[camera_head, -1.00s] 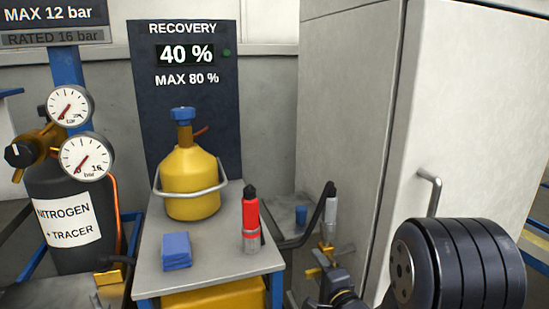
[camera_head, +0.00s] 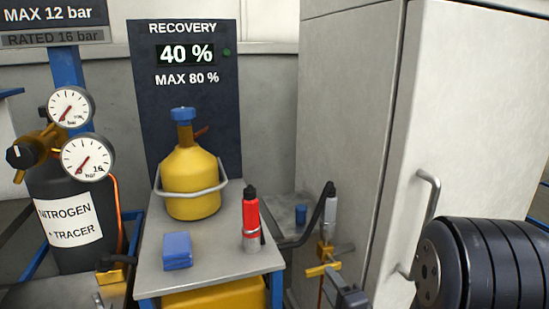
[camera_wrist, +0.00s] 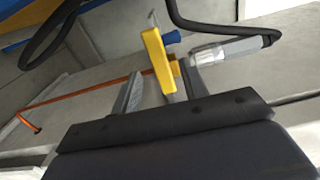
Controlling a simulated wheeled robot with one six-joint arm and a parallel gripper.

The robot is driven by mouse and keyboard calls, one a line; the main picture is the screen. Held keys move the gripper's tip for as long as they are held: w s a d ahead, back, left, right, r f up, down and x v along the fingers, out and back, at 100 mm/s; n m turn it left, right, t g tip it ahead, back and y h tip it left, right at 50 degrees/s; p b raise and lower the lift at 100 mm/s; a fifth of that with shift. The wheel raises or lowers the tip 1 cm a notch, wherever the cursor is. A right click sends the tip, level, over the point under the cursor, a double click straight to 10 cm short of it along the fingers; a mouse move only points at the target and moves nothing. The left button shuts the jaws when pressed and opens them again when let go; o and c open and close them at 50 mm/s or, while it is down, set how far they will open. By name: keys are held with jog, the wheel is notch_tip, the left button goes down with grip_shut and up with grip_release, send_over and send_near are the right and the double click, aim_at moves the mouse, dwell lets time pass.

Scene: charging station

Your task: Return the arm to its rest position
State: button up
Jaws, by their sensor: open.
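My gripper (camera_wrist: 158,82) is open and empty in the wrist view, its two grey fingers apart. A yellow valve handle (camera_wrist: 157,58) shows beyond and between the fingertips; I cannot tell whether a finger touches it. In the head view the yellow handle (camera_head: 322,269) is below a clear grey cylinder (camera_head: 330,216) on a black hose, with a grey part of my gripper (camera_head: 350,297) just below right. My dark, ribbed arm link fills the lower right corner. The cylinder also shows in the wrist view (camera_wrist: 228,50).
A white cabinet (camera_head: 460,130) with a bar handle (camera_head: 430,205) stands close behind my arm. A table (camera_head: 215,268) at centre holds a yellow recovery cylinder (camera_head: 190,180), a red torch-like tool (camera_head: 251,218) and a blue block (camera_head: 178,250). A nitrogen bottle (camera_head: 68,235) stands left.

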aim_at(322, 273)
jog(key=x, duration=0.7)
jog(key=shift+s+f+b, duration=0.1)
jog(key=shift+b, duration=0.3)
jog(key=shift+f+n, duration=0.2)
jog(key=shift+n, duration=0.1)
jog(key=shift+d+f+n+b, duration=0.15)
jog(key=shift+n+b, duration=0.25)
jog(key=shift+n, duration=0.3)
jog(key=shift+a+f+n+b, duration=0.1)
jog(key=shift+f+n+b, duration=0.1)
jog(key=shift+n+b, duration=0.35)
jog(key=shift+d, duration=0.1)
